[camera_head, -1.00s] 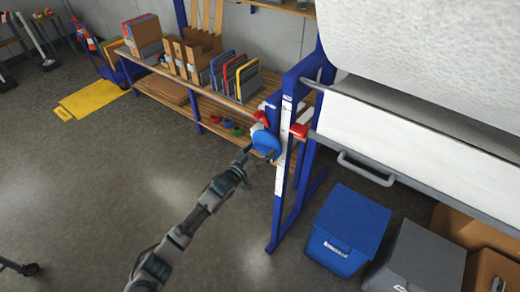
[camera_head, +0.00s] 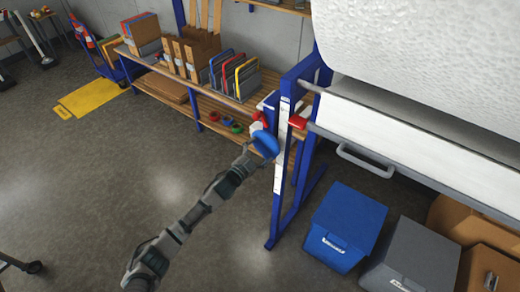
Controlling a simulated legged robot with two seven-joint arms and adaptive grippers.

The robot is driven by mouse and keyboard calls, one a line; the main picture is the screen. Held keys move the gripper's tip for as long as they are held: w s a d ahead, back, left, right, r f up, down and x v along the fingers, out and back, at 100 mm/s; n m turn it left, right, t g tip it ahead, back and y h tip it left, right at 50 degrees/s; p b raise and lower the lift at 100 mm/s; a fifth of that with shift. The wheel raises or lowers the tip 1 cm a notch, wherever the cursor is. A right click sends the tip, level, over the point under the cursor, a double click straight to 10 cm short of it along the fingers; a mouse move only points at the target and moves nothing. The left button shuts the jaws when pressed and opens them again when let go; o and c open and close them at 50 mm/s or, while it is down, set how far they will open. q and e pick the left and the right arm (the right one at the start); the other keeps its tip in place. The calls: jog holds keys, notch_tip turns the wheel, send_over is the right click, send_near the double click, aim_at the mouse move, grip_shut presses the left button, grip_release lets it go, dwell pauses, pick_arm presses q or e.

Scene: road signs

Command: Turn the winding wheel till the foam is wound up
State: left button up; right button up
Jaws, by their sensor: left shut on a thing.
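The blue winding wheel (camera_head: 266,144) is on the side of the blue frame (camera_head: 281,190), with red parts just above it. My left arm reaches in from the bottom left, and my left gripper (camera_head: 254,151) is at the wheel's lower left edge, shut on it. The fingertips are small and partly hidden by the wheel. White foam (camera_head: 420,40) with a rough surface fills the top right. A flat white band (camera_head: 390,125) runs below it between two grey bars. My right gripper is not in view.
A blue bin (camera_head: 345,225), a grey bin (camera_head: 412,258) and cardboard boxes (camera_head: 484,262) stand under the frame. A wooden shelf (camera_head: 215,105) with colored panels is behind the wheel. The floor to the left is mostly clear.

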pick_arm(q)
jog(key=m, duration=0.2)
jog(key=f+m, duration=0.1)
jog(key=m, duration=0.2)
jog(key=shift+s+f+p, duration=0.1)
jog(key=shift+f+p, duration=0.05)
jog(key=shift+p, duration=0.2)
dwell(0.4)
jog(key=o, duration=0.8)
jog(key=v, duration=1.2)
jog(key=shift+r, duration=0.25)
